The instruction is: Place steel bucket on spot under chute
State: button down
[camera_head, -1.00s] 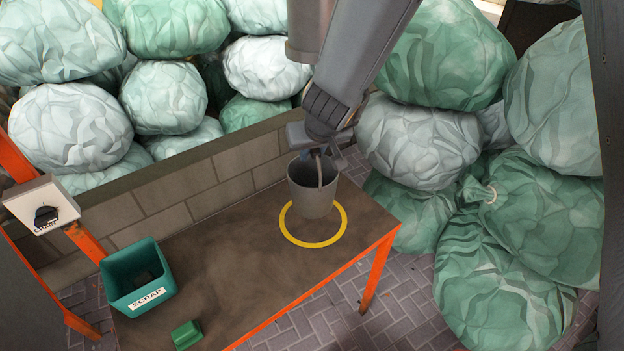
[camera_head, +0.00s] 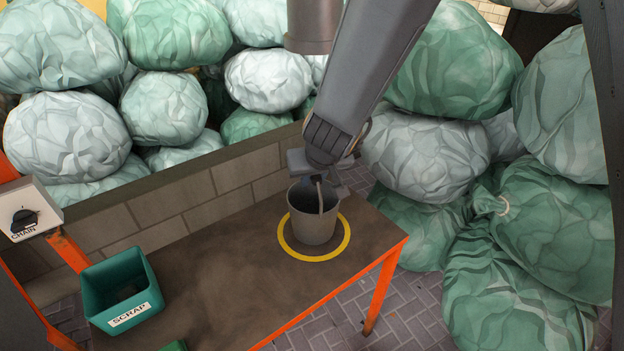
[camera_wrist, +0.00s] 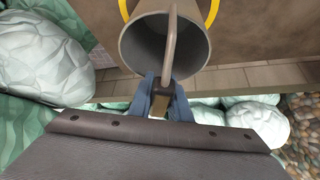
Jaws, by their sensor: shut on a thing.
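The steel bucket (camera_head: 313,226) is upright inside the yellow ring (camera_head: 288,246) on the brown table (camera_head: 215,262); it looks to be at the tabletop, though contact under it is hidden. In the wrist view the bucket (camera_wrist: 143,48) shows its open mouth, with the handle across it and part of the yellow ring behind. My gripper (camera_head: 318,178) is above the bucket's rim, shut on the handle; its blue fingers also show in the wrist view (camera_wrist: 163,98). The chute (camera_head: 313,28) hangs at the top, partly behind my arm.
A green SCRAP bin (camera_head: 125,290) stands at the table's left, with a green block (camera_head: 174,346) at the bottom edge. A CHAIN switch box (camera_head: 28,212) is at far left. A block wall (camera_head: 180,205) runs behind the table. Large bags surround the area.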

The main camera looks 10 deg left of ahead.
jog(key=c, duration=2.1)
grip_release()
jog(key=shift+f, duration=0.2)
jog(key=o, duration=0.5)
jog(key=shift+c, duration=0.2)
jog(key=shift+r, duration=0.1)
jog(key=p+v, duration=0.7)
jog(key=v, duration=0.5)
jog(key=shift+r, duration=0.1)
